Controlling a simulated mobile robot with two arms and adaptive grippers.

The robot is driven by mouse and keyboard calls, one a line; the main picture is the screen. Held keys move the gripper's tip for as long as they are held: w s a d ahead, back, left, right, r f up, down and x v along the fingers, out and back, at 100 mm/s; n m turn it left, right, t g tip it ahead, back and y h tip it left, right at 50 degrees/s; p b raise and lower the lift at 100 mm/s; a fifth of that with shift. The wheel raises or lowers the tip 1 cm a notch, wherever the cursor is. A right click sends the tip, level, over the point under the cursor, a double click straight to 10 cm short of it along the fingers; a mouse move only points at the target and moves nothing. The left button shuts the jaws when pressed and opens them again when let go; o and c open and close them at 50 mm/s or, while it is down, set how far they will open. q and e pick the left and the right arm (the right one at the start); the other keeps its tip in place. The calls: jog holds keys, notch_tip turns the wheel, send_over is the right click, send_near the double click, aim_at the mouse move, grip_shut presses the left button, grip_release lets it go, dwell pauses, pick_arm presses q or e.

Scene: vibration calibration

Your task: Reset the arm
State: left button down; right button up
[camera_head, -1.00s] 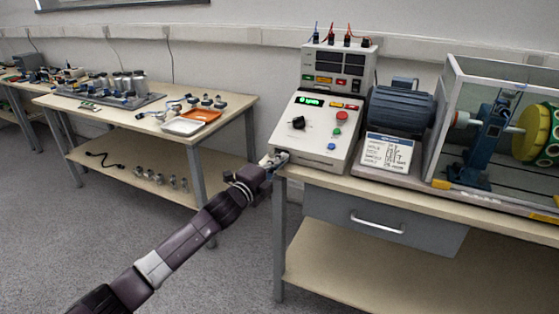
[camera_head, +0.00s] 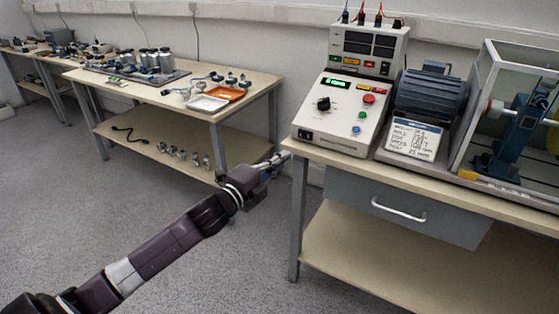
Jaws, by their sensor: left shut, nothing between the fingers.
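My left arm comes in from the lower left, and its gripper (camera_head: 279,159) is shut and empty. Its tip is just left of the front left corner of the right-hand workbench (camera_head: 318,160), close to the control box (camera_head: 341,113). I cannot tell whether it touches the bench edge. The control box has a lit green display, a black knob, and red, green and blue buttons on its sloped front. A black switch shows at its lower left corner. My right gripper is not in view.
A grey motor (camera_head: 430,95) and a clear-walled enclosure (camera_head: 480,110) stand right of the control box. A drawer (camera_head: 405,205) hangs under the bench. The left-hand table (camera_head: 150,98) holds jars, small parts and an orange tray (camera_head: 229,93). Open floor lies around my arm.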

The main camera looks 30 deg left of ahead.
pick_arm(q)
jog(key=shift+s, duration=0.5)
